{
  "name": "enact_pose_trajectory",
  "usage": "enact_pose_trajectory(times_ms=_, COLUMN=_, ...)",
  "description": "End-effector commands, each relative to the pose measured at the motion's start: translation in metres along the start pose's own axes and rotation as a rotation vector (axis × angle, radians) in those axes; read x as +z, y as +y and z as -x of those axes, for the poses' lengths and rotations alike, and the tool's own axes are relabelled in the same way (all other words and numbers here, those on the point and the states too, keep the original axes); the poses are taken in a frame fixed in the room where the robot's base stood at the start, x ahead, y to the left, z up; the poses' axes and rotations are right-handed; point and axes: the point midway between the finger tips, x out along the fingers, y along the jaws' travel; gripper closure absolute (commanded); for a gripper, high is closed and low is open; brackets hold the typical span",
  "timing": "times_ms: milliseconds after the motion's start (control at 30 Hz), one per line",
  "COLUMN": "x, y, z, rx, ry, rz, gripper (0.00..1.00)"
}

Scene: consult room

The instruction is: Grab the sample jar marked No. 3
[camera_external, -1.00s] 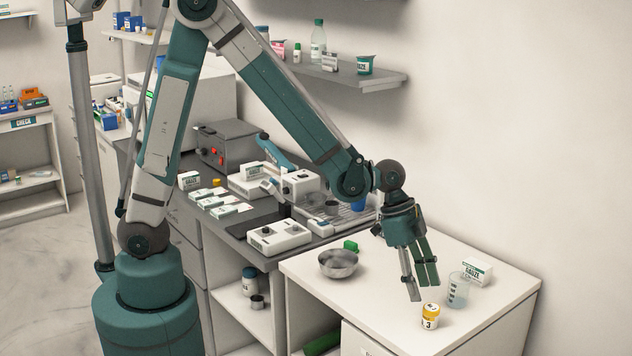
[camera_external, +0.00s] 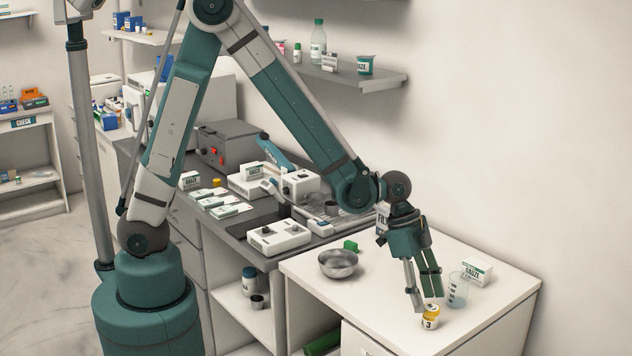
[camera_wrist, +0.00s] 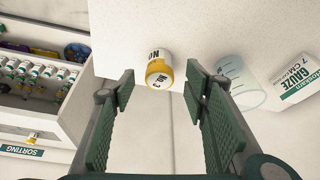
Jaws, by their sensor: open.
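The sample jar (camera_external: 430,319) is small and white with a yellow band and the number 3. It stands on the white table (camera_external: 385,310) near its front edge. It also shows in the wrist view (camera_wrist: 158,73), where "No. 3" is readable and it lies beyond the fingertips, between their lines. My gripper (camera_external: 428,303) is open, with its fingers pointing down at the jar's top. In the external view one fingertip is at the jar's left side and the others are just behind or above it; I cannot tell whether they touch. In the wrist view the fingers (camera_wrist: 160,95) are apart and empty.
A clear beaker (camera_external: 456,291) stands close to the right of the jar, beside a gauze box (camera_external: 477,271). The table's front right is clear.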

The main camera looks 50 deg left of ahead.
Motion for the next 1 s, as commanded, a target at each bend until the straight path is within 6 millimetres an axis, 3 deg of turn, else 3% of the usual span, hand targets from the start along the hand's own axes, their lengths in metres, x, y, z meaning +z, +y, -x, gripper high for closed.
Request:
enact_pose_trajectory(times_ms=567, x=0.000, y=0.000, z=-0.006, rx=0.000, ry=0.000, rz=0.000, gripper=0.55)
enact_pose_trajectory(times_ms=1000, x=-0.003, y=0.001, z=-0.039, rx=0.001, ry=0.000, rz=-0.001, gripper=0.55)
